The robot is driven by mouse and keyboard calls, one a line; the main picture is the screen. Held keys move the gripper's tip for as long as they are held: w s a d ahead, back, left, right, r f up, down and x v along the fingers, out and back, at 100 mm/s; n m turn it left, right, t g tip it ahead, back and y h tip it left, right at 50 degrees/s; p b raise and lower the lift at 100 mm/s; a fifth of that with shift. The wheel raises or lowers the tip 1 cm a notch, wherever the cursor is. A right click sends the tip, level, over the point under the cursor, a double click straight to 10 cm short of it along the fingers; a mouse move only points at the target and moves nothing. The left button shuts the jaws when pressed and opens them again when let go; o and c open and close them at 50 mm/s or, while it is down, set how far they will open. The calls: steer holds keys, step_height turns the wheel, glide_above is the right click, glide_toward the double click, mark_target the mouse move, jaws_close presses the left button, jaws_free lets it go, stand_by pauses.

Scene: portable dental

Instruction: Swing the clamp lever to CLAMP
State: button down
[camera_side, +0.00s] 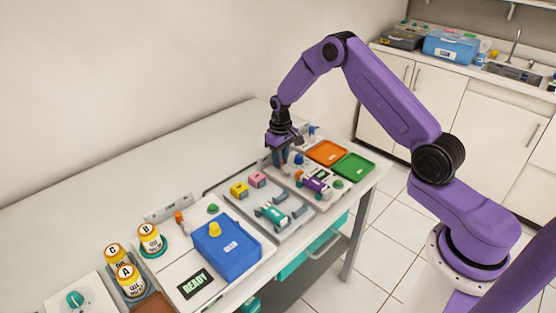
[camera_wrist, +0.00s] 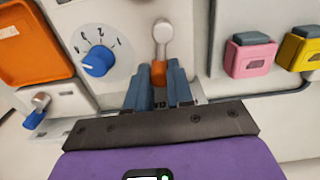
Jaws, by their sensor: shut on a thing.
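In the wrist view a lever with a pale grey rounded end (camera_wrist: 162,33) lies on a light panel, and its orange grip (camera_wrist: 158,72) sits between my fingers. I take it for the clamp lever. My gripper (camera_wrist: 157,88) is shut on the orange grip, with one blue-grey finger on each side. Part of the grip is hidden by the fingers, and the printed label below it is mostly covered. In the side view my gripper (camera_side: 281,158) points down at the panel at the far end of the bench, hiding the lever.
A blue dial (camera_wrist: 98,61) sits close left of the lever. A pink block (camera_wrist: 250,58) and a yellow block (camera_wrist: 303,50) stand to the right. An orange tray (camera_side: 327,152) and green tray (camera_side: 354,167) lie beside my gripper. A blue box (camera_side: 228,250) stands nearer the camera.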

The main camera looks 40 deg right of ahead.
steer(key=shift+s+d+m, duration=0.15)
steer(key=shift+d+m, duration=0.15)
steer(key=shift+m, duration=0.6)
steer(key=shift+s+d+m, duration=0.15)
steer(key=shift+d+m, duration=0.15)
steer(key=shift+m, duration=0.6)
steer(key=c, duration=1)
jaws_free()
step_height(320, 180, up, 18)
steer(key=shift+f, duration=0.25)
